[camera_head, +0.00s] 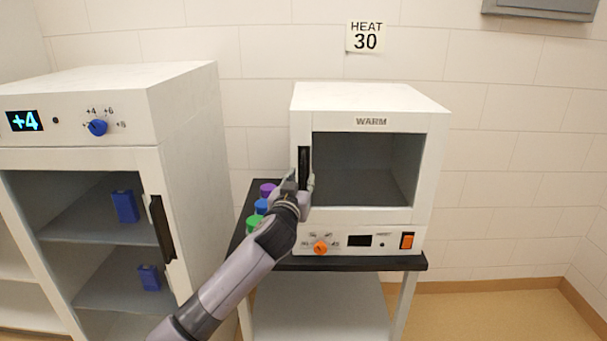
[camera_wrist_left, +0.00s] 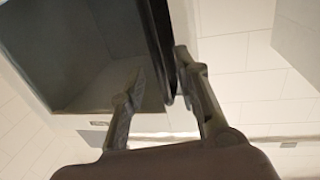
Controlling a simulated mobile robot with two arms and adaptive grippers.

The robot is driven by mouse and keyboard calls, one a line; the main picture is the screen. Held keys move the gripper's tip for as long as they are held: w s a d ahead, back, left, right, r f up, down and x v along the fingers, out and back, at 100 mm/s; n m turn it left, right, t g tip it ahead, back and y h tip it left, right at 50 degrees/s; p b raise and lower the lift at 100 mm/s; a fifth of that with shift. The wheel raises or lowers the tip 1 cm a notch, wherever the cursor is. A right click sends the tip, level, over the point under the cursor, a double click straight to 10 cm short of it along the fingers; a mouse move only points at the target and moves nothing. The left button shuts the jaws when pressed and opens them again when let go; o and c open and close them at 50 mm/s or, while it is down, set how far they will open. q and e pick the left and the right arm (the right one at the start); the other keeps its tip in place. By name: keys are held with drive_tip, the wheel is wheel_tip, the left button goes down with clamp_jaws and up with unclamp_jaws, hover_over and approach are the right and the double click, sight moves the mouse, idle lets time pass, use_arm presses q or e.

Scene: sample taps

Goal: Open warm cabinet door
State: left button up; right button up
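The warm cabinet (camera_head: 436,160) is a white box labelled WARM with a grey window in its front door. Its door (camera_head: 367,168) looks shut. A black vertical handle (camera_head: 304,160) is on the door's left side. My left gripper (camera_head: 302,182) is at the handle's lower part. In the left wrist view, the black handle (camera_wrist_left: 158,40) runs between the spread fingers of my left gripper (camera_wrist_left: 168,80). It lies close to the right finger, with a gap to the left finger. I cannot tell whether it touches. My right gripper is not in view.
The warm cabinet stands on a black-topped table (camera_head: 400,264). Purple (camera_head: 267,189), blue (camera_head: 262,206) and green (camera_head: 254,223) items sit left of it, near my arm. A larger cabinet (camera_head: 185,160) showing +4 stands at the left. Floor at the right is free.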

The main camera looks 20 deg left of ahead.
sight(303, 177)
use_arm(q)
drive_tip(key=shift+w+a, duration=0.15)
drive_tip(key=shift+w, duration=1.5)
clamp_jaws()
